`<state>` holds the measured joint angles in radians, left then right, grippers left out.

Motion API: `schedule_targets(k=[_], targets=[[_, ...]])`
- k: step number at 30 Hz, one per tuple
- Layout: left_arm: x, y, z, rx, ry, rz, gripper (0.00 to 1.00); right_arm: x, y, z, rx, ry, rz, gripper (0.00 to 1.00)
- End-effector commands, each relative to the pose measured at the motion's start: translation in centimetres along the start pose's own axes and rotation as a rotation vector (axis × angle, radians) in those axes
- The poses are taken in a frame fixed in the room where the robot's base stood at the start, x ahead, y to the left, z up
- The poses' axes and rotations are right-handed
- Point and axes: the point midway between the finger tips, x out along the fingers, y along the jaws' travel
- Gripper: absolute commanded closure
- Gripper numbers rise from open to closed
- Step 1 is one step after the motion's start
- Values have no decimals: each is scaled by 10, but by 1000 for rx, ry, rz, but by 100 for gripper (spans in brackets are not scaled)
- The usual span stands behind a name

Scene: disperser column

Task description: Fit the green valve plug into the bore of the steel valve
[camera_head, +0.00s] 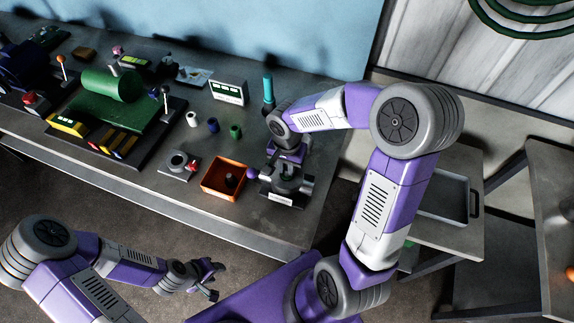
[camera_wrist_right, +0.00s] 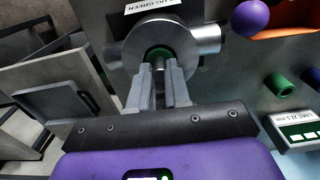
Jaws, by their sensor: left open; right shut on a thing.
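The steel valve (camera_head: 294,187) stands near the table's front edge, with a label plate at its foot. In the right wrist view the valve (camera_wrist_right: 137,47) shows its round face and side pipe stub, and the label reads "PLUG GREEN". My right gripper (camera_wrist_right: 165,78) is shut on a grey stem in front of the bore. A green ring, the green valve plug (camera_wrist_right: 158,51), shows around that stem within the valve's round face; how deep it sits I cannot tell. My left gripper (camera_head: 208,281) is open and empty, in front of the table.
A purple knob (camera_wrist_right: 250,17) sticks out beside the valve. An orange bin (camera_head: 211,188) holds a dark piece. White (camera_head: 192,119), blue (camera_head: 213,125) and green (camera_head: 235,132) cylinders stand behind it. A small display (camera_head: 228,92) and teal cylinder (camera_head: 268,88) stand farther back.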

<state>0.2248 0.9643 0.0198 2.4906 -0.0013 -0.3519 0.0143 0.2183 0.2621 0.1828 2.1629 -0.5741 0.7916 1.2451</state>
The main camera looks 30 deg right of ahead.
Motion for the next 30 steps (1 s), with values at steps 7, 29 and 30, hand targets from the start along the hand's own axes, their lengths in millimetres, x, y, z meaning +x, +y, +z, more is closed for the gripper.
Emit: schedule_targets(k=[7,29,30], targets=[[3,-1,0,0,0,0,57,3,0,0,0,0,0,61],[-10,4,0,0,0,0,57,-66,-1,-1,1,4,-5,57],[-11,4,0,0,0,0,57,-74,-1,-1,1,4,-3,57]])
